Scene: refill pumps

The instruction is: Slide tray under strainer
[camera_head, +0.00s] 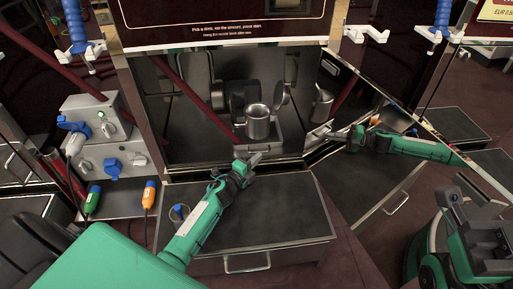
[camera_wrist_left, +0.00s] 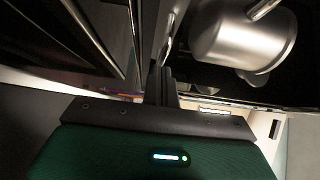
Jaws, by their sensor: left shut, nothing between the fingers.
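A shiny metal cup-like vessel (camera_head: 257,124) stands in the dark recess of the dispenser; it also shows large at the upper right of the left wrist view (camera_wrist_left: 245,42). A flat dark tray-like base (camera_head: 287,146) lies under and around it. I cannot tell for sure which part is the strainer. My left gripper (camera_head: 254,159) is in front of the recess, below the vessel and apart from it. Its fingers (camera_wrist_left: 161,85) are closed together with nothing between them. My right gripper cannot be made out.
A dark drawer unit (camera_head: 250,215) with a front handle stands below the recess. A slanted reflective panel at the right seems to mirror the arm and vessel.

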